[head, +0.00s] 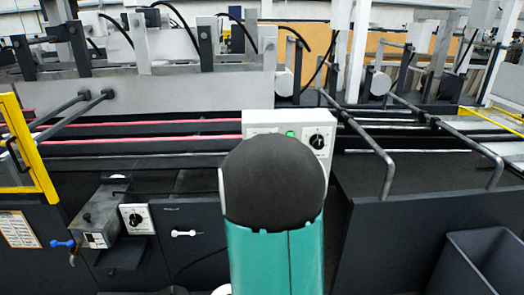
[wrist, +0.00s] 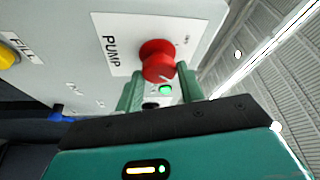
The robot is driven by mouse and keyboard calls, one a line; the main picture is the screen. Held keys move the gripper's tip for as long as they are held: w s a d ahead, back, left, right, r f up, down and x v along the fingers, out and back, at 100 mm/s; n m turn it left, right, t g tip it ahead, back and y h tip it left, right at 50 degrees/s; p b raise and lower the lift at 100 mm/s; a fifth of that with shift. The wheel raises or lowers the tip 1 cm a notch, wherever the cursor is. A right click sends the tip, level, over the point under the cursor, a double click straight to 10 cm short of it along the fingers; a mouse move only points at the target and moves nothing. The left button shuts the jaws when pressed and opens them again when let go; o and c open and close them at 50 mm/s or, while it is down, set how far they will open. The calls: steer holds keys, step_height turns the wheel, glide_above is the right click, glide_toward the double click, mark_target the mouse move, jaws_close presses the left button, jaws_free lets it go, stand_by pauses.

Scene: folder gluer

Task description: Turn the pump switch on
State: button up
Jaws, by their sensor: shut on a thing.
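In the wrist view a pale panel carries the label PUMP (wrist: 111,51) beside a red knob (wrist: 157,58), the pump switch. My gripper (wrist: 160,80) has its two green fingers on either side of this knob and is shut on it. A lit green lamp (wrist: 166,89) shows between the fingers. The switch's exact turn is hard to read. In the head view my arm covers the gripper and the red knob.
A yellow knob (wrist: 8,56) marked FILL sits left of the pump switch in the wrist view. In the head view, a pale control box (head: 262,122) with a black dial (head: 317,141) stands behind my arm. Metal rails (head: 390,170) and a dark bin (head: 480,262) are at right.

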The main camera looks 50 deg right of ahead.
steer(key=o, duration=1)
steer(key=v, duration=1.3)
steer(key=shift+s+a+f, duration=0.1)
steer(key=shift+s+a, duration=0.05)
steer(key=shift+a, duration=0.25)
steer(key=w+a+r+n+t+y, duration=0.1)
steer(key=w+a+n+t+y, duration=0.25)
steer(key=a+n+y, duration=0.5)
steer(key=w+a+n+t+y, duration=0.35)
steer(key=w+a+n, duration=0.2)
steer(key=a, duration=0.65)
steer(key=s+a+f+n+g+y, duration=0.1)
steer(key=s+a+n+g+y, duration=0.2)
steer(key=s+a+n+y, duration=0.45)
steer(key=s+a+n+g, duration=0.1)
steer(key=s+a+n, duration=0.1)
steer(key=s, duration=0.1)
steer(key=s+a+f+n+g+h, duration=0.1)
steer(key=s+a+n+g, duration=0.1)
steer(key=s, duration=0.2)
steer(key=s+a+f+n+g, duration=0.1)
steer(key=s+a+n+g, duration=0.1)
steer(key=s+n, duration=0.1)
steer(key=shift+s+a+f, duration=0.1)
steer(key=shift+s+a, duration=0.2)
steer(key=shift+a, duration=0.05)
